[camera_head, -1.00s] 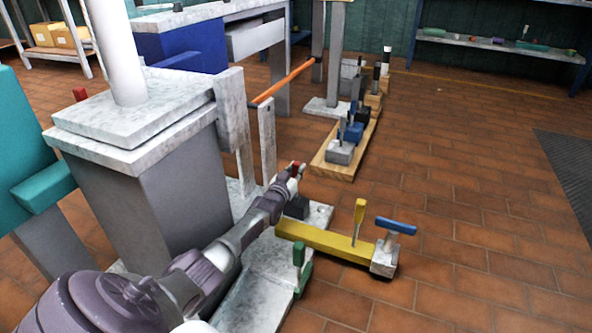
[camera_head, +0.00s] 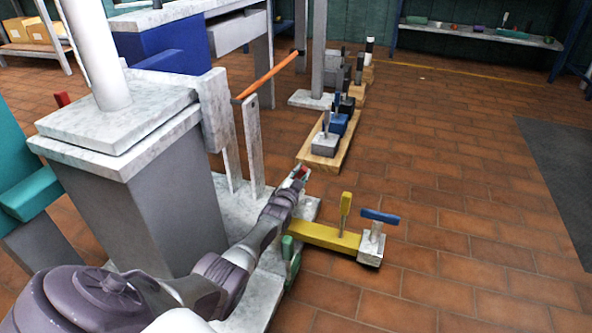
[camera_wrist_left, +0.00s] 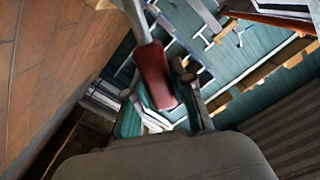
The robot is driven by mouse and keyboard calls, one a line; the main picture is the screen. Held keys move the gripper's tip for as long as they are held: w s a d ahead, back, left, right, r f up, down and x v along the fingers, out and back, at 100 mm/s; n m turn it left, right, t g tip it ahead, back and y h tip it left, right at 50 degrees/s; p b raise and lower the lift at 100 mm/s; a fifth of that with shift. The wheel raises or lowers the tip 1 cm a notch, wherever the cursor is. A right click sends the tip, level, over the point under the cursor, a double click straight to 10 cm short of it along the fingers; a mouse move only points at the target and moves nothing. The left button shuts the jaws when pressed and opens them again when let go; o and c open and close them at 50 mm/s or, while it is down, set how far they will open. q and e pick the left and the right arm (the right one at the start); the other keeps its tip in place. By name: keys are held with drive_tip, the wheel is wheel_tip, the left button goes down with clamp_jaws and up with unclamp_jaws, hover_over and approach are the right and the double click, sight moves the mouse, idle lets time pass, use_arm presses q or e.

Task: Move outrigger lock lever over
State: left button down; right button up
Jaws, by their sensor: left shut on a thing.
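A lever with a red grip (camera_head: 301,172) stands at the far end of the pale base plate (camera_head: 252,312), beyond my forearm. My left gripper (camera_head: 297,177) is at this grip and shut on it. In the left wrist view the red grip (camera_wrist_left: 154,76) lies between the fingers of my left gripper (camera_wrist_left: 166,82), with a grey rod running up from it. The lever's foot is hidden behind my arm. A yellow beam (camera_head: 315,234) reaches out from the plate, with an upright yellow lever (camera_head: 345,204) on it. My right gripper is not in view.
A blue-handled post (camera_head: 379,216) is at the beam's outer end. The grey column (camera_head: 165,205) and an orange bar (camera_head: 268,77) are nearby. A wooden board (camera_head: 325,157) with blocks lies beyond. Tiled floor at right is clear.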

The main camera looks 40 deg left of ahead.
use_arm(q)
drive_tip(key=shift+w+d+f+m, duration=0.1)
drive_tip(key=shift+d+f+m, duration=0.15)
drive_tip(key=shift+d+m, duration=0.05)
drive_tip(key=c, duration=1)
unclamp_jaws()
drive_tip(key=shift+o, duration=0.2)
drive_tip(key=v, duration=0.7)
drive_tip(key=shift+s, duration=0.25)
drive_tip(key=shift+c, duration=0.2)
